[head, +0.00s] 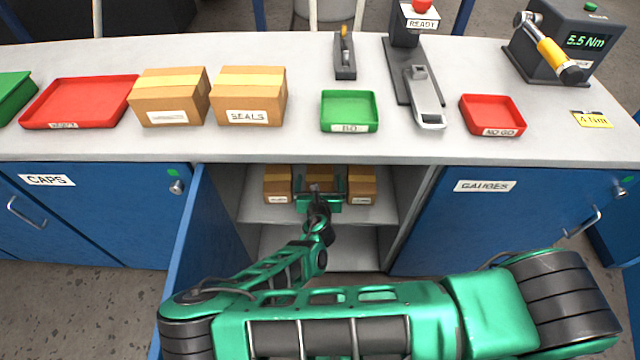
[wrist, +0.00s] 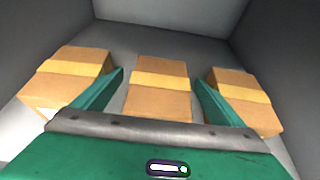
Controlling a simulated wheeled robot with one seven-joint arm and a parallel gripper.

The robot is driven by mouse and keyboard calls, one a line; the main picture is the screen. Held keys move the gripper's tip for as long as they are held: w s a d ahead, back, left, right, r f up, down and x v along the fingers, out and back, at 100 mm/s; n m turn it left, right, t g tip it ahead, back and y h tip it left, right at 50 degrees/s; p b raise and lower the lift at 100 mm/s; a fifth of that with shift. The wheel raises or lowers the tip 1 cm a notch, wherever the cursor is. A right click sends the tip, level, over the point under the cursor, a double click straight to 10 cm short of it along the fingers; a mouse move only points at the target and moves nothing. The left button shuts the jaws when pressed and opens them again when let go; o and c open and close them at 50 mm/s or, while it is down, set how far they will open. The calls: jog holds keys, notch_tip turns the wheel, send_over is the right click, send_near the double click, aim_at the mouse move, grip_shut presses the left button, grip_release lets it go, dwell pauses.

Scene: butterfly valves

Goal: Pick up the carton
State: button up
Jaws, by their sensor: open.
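Three brown cartons with yellow tape stand in a row on the upper shelf of the open cabinet. In the wrist view the middle carton (wrist: 158,100) lies between the two green fingers of my gripper (wrist: 158,88), with a gap on each side. The left carton (wrist: 68,75) is outside the left finger and the right carton (wrist: 243,100) is outside the right finger. In the head view my gripper (head: 320,190) is inside the cabinet and partly hides the middle carton (head: 320,172). The left carton (head: 278,184) and right carton (head: 361,185) show beside it.
The shelf (head: 262,211) has cabinet walls close on both sides. The blue door (head: 200,250) stands open at the left. The worktop (head: 300,145) above carries two more cartons (head: 168,98), (head: 248,97), trays, a green bin (head: 349,112) and tools.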

aim_at(319, 172)
jog(key=shift+x, duration=2.9)
jog(key=shift+c, duration=0.3)
jog(key=shift+r, duration=0.1)
jog(key=c, duration=1.9)
jog(key=shift+o, duration=0.2)
